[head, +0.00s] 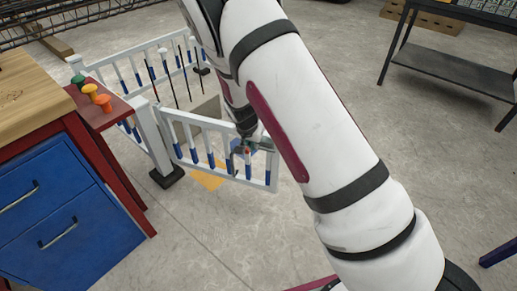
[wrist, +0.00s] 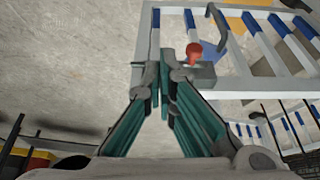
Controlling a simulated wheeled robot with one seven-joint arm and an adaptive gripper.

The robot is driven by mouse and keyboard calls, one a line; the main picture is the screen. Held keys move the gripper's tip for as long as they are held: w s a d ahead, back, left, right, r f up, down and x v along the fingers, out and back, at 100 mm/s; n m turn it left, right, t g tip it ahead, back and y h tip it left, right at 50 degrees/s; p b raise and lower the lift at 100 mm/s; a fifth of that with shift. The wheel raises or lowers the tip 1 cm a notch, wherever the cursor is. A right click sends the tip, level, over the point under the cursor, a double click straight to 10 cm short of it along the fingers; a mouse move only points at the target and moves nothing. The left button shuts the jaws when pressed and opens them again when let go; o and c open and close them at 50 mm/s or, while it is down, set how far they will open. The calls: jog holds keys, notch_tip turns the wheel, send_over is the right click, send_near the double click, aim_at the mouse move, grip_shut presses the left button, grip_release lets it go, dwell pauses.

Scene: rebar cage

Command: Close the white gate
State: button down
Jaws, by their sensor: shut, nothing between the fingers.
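The white gate (head: 205,140) with blue-banded bars stands hinged on a white post (head: 150,138). It swings out from the post toward the right, at an angle to the fence behind it. In the wrist view the gate (wrist: 262,90) fills the upper right, with a grey latch block and a red knob (wrist: 194,49) on it. My gripper (head: 243,150) is at the gate's free-end side, by the latch. In the wrist view my gripper's green fingers (wrist: 165,82) are together, right beside the latch block, with nothing between them. Whether they touch the block is unclear.
A white fence (head: 150,62) encloses floor behind the gate, with thin dark rods standing inside. A blue drawer cabinet (head: 70,220) with a wooden top is at left, with green, yellow and orange knobs on a red shelf (head: 105,112). Bare concrete lies in front; a dark rack (head: 450,75) stands right.

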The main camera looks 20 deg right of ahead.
aim_at(261, 147)
jog(key=shift+w+d+f+b, duration=0.7)
jog(key=shift+w+f, duration=0.3)
jog(key=shift+f, duration=0.45)
jog(key=shift+w+d+f+b, duration=0.75)
jog(key=shift+w+f, duration=0.3)
jog(key=shift+f, duration=0.45)
jog(key=shift+w+d+f+b, duration=0.7)
jog(key=shift+w+f, duration=0.3)
jog(key=shift+f, duration=0.45)
